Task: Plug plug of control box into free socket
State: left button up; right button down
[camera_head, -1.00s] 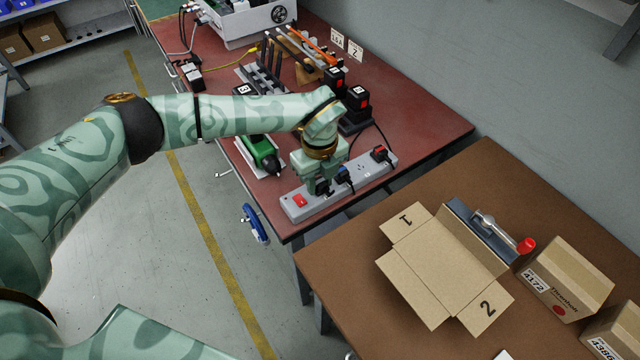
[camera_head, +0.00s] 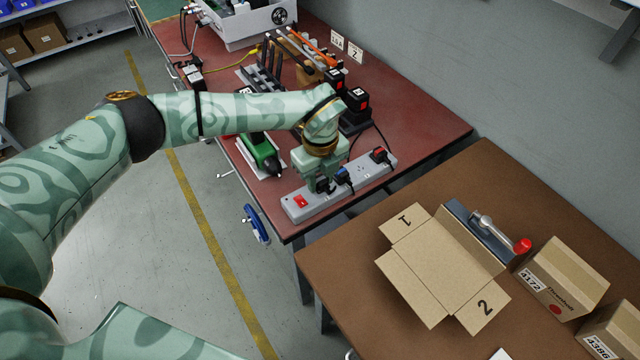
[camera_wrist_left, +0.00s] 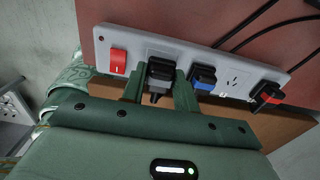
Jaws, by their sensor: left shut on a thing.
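The grey-white power strip (camera_head: 300,214) lies along the front edge of the red table, with a red switch at its left end. My left gripper (camera_head: 322,183) is over the strip's left part, shut on a black plug (camera_wrist_left: 160,74) between its fingers (camera_wrist_left: 162,88). The plug is at the socket beside the switch; I cannot tell how deep it sits. A blue-and-black plug (camera_head: 343,177) sits to its right, also in the left wrist view (camera_wrist_left: 203,77). A bare socket (camera_wrist_left: 233,82) follows, then a black-and-red plug (camera_head: 380,154) at the right end. My right gripper is not in view.
A green tool (camera_head: 262,153) lies left of the gripper. Black boxes with red buttons (camera_head: 357,101) stand behind it. A white case (camera_head: 248,22) is at the far end. An open carton (camera_head: 432,272) lies on the brown table. Black cables (camera_wrist_left: 262,30) run behind the strip.

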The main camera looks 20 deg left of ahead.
aim_at(320, 179)
pick_arm(q)
jog(key=shift+r+p, duration=1.4)
jog(key=shift+r, duration=0.5)
